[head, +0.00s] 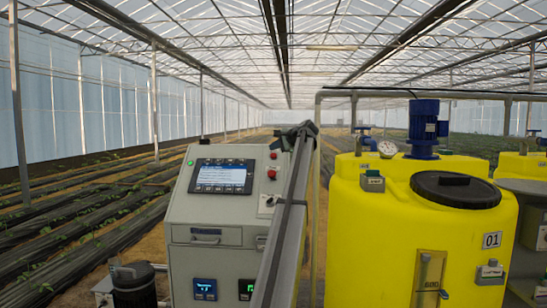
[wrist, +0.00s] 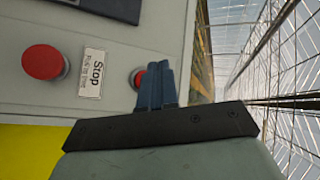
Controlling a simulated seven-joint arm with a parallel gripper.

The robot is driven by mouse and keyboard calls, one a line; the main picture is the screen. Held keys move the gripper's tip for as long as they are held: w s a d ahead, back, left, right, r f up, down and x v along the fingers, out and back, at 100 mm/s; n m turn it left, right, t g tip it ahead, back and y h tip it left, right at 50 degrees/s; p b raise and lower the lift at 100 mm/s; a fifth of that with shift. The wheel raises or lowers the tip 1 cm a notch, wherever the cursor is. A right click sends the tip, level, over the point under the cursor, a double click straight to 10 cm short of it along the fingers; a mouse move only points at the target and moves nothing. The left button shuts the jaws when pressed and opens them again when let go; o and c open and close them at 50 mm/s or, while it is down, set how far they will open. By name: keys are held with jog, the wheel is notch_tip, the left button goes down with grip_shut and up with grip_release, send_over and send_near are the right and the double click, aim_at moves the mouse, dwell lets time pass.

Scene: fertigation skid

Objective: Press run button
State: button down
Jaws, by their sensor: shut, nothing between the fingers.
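The grey control cabinet (head: 212,208) stands left of centre, with a lit screen (head: 221,176) on its sloped panel. A small green button or lamp (head: 190,162) sits left of the screen; I cannot read a run label on it. Two red buttons, an upper one (head: 273,156) and a lower one (head: 272,173), sit right of the screen. In the wrist view, a large red button (wrist: 43,62) is beside a "Stop" label (wrist: 91,73). My gripper (wrist: 158,68) is shut and empty. Its blue fingers partly cover a smaller red button (wrist: 136,78); contact cannot be told.
A yellow tank (head: 375,225) with a black lid (head: 455,189) and a blue motor (head: 424,128) stands right of the cabinet. My arm crosses in front of the cabinet's right side. Open space lies above the panel.

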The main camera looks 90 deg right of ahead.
jog(key=shift+a+r, duration=0.9)
jog(key=shift+r, duration=0.05)
